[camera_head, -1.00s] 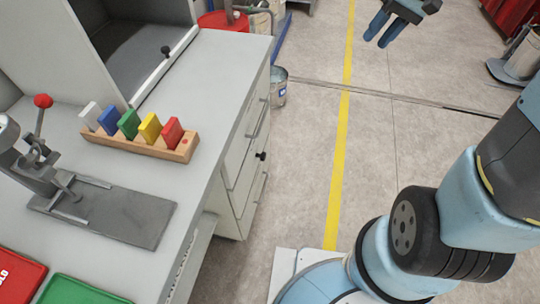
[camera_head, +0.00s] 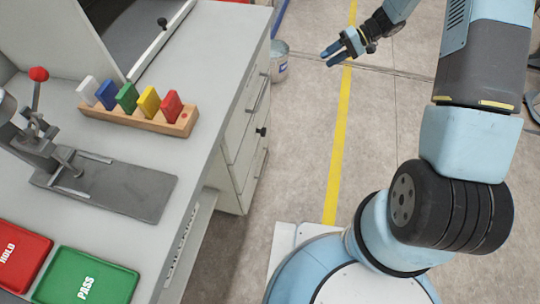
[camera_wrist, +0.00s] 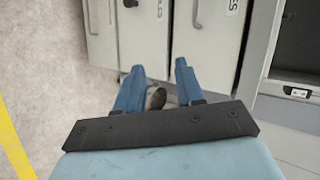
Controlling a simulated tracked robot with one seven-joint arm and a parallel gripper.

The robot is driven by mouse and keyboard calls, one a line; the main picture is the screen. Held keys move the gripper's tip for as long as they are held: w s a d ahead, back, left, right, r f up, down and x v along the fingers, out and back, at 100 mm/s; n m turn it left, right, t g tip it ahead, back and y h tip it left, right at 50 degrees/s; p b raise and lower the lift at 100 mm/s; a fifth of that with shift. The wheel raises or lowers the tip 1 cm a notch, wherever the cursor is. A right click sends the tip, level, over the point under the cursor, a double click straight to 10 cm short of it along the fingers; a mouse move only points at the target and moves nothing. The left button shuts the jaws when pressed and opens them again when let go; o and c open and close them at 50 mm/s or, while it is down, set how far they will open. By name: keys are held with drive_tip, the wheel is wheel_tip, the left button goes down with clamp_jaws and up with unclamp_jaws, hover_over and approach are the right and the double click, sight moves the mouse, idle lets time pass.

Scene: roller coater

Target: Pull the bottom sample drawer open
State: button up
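The grey drawer cabinet (camera_head: 236,165) stands under the right side of the bench, with its drawer fronts facing the aisle. The head view shows an upper bar handle (camera_head: 257,93), a black knob (camera_head: 261,131) and a lower bar handle (camera_head: 256,172). All visible drawers look shut. My gripper (camera_head: 328,57) is open and empty over the floor to the right of the cabinet, apart from it. In the wrist view its two blue fingers (camera_wrist: 158,68) are spread, with drawer fronts, handles and partly cut-off labels beyond them.
The bench top carries a rack of coloured blocks (camera_head: 140,118), a metal fixture (camera_head: 105,185), and red (camera_head: 18,255) and green (camera_head: 85,277) trays. A bucket (camera_head: 279,62) stands on the floor beyond the cabinet. The floor around the yellow line (camera_head: 338,150) is clear.

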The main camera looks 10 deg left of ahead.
wheel_tip(320, 180, down, 16)
drive_tip(key=a+y, duration=0.2)
drive_tip(key=s+a+f+m+t+y, duration=0.15)
drive_tip(key=s+f, duration=0.45)
drive_tip(key=f, duration=0.6)
drive_tip(key=s+a+f+m+t+y, duration=0.15)
drive_tip(key=s+f, duration=0.35)
drive_tip(key=f, duration=0.7)
drive_tip(key=s+f+m+t, duration=0.2)
drive_tip(key=s+f, duration=0.4)
drive_tip(key=f, duration=0.7)
drive_tip(key=r+x, duration=0.1)
drive_tip(key=x, duration=1.2)
drive_tip(key=shift+w+a, duration=0.2)
drive_tip(key=shift+a, duration=0.25)
drive_tip(key=shift+f, duration=0.15)
drive_tip(key=shift+c, duration=0.4)
drive_tip(key=c, duration=0.6)
clamp_jaws()
drive_tip(key=shift+d, duration=0.15)
